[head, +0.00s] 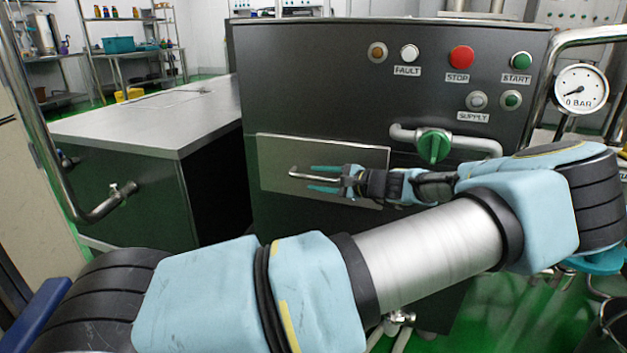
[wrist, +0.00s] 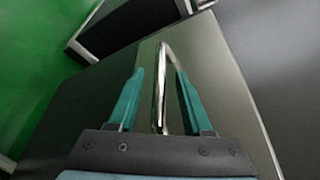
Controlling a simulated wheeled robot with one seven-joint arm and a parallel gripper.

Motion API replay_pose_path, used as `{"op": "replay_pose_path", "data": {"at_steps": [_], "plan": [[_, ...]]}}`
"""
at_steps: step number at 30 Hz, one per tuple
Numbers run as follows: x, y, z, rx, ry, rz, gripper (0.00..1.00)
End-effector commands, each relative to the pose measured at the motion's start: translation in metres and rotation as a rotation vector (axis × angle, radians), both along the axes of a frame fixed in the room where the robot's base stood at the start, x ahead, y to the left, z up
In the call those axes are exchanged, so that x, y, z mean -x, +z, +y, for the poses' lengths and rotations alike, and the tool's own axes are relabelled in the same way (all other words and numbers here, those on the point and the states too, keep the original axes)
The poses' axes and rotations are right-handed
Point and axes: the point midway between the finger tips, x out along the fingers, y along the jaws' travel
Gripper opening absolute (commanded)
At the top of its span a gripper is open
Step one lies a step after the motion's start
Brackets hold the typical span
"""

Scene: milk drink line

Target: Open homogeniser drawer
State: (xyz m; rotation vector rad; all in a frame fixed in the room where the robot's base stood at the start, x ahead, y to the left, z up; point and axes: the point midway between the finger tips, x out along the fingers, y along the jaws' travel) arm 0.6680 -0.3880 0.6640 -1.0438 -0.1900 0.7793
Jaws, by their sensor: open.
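The homogeniser is a dark cabinet with a drawer (head: 275,150) low on its front, a lighter metal panel lying flush with the cabinet as far as I can see. The drawer's bar handle (head: 300,175) stands out from the panel, and the handle also shows in the wrist view (wrist: 160,80). My gripper (head: 318,178) is at the drawer front with its teal fingers apart. In the wrist view the fingers of my gripper (wrist: 158,95) are on either side of the handle, with a gap on both sides. The right part of the drawer is hidden behind my arm.
A green valve knob (head: 433,147) on a pipe is right of the drawer. Above are the red stop button (head: 461,57), the green start button (head: 521,61) and a pressure gauge (head: 581,88). A steel-topped cabinet (head: 150,118) stands at the left.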

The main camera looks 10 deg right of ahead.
Motion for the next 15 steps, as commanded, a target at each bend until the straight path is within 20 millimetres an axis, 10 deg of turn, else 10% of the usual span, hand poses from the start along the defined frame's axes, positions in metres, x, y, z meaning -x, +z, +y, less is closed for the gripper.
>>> {"op": "replay_pose_path", "data": {"at_steps": [15], "plan": [[-0.0142,-0.0042,0.0127,0.002,0.000,0.000,0.50]]}}
